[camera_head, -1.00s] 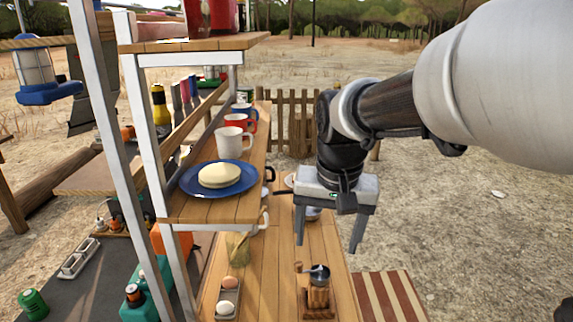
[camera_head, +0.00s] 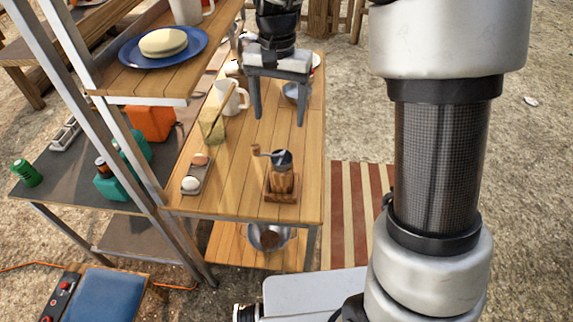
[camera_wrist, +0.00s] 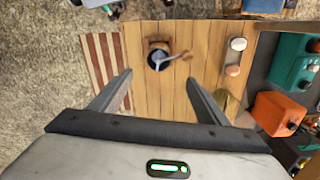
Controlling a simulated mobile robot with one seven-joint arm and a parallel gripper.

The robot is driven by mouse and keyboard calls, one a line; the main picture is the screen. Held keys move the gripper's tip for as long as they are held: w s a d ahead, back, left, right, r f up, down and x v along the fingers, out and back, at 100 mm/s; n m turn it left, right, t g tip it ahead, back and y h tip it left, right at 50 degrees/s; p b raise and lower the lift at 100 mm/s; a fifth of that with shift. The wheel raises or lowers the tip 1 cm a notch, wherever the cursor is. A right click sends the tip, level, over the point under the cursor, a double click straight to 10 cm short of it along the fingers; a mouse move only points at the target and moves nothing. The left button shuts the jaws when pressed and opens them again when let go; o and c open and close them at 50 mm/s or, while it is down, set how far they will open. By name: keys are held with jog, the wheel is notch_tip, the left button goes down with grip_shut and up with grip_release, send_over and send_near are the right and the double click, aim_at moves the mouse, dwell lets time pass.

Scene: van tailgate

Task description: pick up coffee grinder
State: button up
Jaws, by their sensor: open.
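The coffee grinder (camera_head: 282,178) stands upright near the front right corner of the wooden table (camera_head: 230,195). It has a wooden body, a dark metal top and a crank handle pointing left. My gripper (camera_head: 279,118) is open and empty, above the table and behind the grinder in the head view. In the wrist view the grinder (camera_wrist: 158,57) appears from above, beyond my gripper (camera_wrist: 158,82) and apart from its fingers. Its crank points right there.
An egg tray (camera_head: 196,173) lies left of the grinder, with a glass holder (camera_head: 212,125) and white mug (camera_head: 233,98) behind it. A metal bowl (camera_head: 296,92) is near my gripper. A shelf with a blue plate (camera_head: 125,50) overhangs the left side.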

aim_at(280, 154)
notch_tip(280, 154, down, 12)
jog(key=shift+r, duration=0.2)
jog(key=shift+d+f, duration=0.2)
jog(key=shift+f, duration=2.8)
jog(key=shift+c, duration=0.2)
jog(key=c, duration=1.4)
jog(key=shift+c, duration=0.3)
jog(key=shift+r, duration=0.1)
